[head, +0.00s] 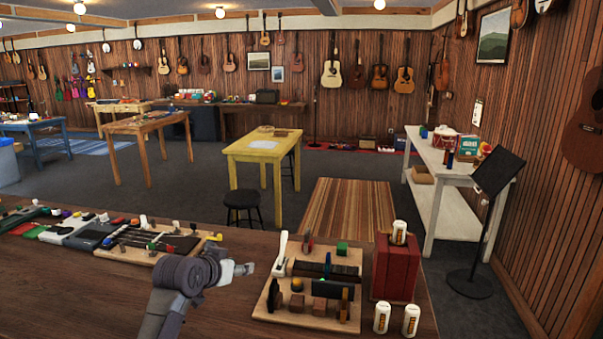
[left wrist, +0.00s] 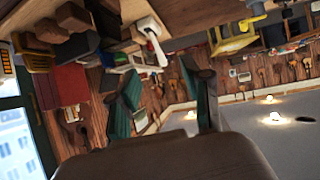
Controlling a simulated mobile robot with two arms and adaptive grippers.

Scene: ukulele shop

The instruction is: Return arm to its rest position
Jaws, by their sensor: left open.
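My left arm reaches in from the bottom of the head view. Its gripper (head: 246,268) is above the dark wooden counter (head: 110,300), left of a wooden board (head: 262,312) with several small items. The gripper points right and seems to hold nothing. In the left wrist view, which is steeply rotated, the two fingers with green pads (left wrist: 166,92) stand apart with nothing between them. My right gripper is not in the head view.
Beside the board stands a red box (head: 395,270) with a white can (head: 399,232) on top and two more cans (head: 411,320) at its foot. Another board with tools (head: 150,245) lies on the left. The counter's front left is clear.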

